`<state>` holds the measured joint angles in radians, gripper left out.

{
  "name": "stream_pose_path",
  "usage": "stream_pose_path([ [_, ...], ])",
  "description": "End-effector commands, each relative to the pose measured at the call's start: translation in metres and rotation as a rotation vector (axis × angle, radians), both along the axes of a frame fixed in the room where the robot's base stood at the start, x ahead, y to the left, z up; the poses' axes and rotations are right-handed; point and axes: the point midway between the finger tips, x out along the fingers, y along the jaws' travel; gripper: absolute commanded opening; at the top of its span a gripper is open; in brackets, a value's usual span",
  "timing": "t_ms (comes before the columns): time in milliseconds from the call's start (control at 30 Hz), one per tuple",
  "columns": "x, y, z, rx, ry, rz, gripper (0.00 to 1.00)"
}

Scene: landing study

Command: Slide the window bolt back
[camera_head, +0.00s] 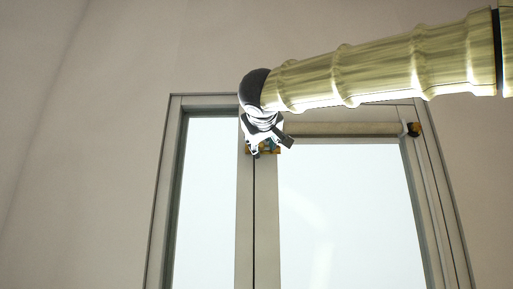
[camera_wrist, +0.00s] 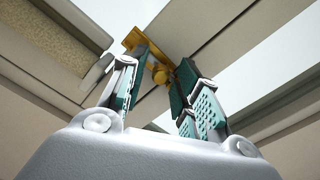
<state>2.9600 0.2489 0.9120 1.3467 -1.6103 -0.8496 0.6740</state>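The window bolt (camera_wrist: 134,39) is brass-coloured, with a round knob (camera_wrist: 160,75), on the window frame in the wrist view. In the head view, brass parts of it (camera_head: 276,150) show at the top of the middle upright, partly hidden by my gripper (camera_head: 268,148). In the wrist view my gripper (camera_wrist: 164,68) has its teal-padded fingers apart, one on each side of the knob. A small gap seems to show beside the knob; whether either pad touches it is hard to tell.
The window frame (camera_head: 244,215) has a narrow left pane (camera_head: 208,200) and a wider right pane (camera_head: 345,210). A dark and brass fitting (camera_head: 413,129) sits at the upper right corner. Plain wall (camera_head: 90,150) lies to the left. My arm crosses the upper right.

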Motion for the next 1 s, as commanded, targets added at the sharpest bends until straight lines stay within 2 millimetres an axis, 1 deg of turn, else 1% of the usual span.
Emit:
stream_pose_path([
  [67, 0.0, 0.0, 0.0, 0.0, 0.0, 0.0, 0.32],
  [100, 0.0, 0.0, 0.0, 0.0, 0.0, 0.0, 0.28],
  [167, 0.0, 0.0, 0.0, 0.0, 0.0, 0.0, 0.18],
  [200, 0.0, 0.0, 0.0, 0.0, 0.0, 0.0, 0.1],
  [267, 0.0, 0.0, 0.0, 0.0, 0.0, 0.0, 0.0],
  [567, 0.0, -0.001, -0.001, 0.0, 0.0, 0.0, 0.0],
  [1000, 0.0, -0.014, -0.001, 0.001, 0.0, 0.0, 0.0],
])
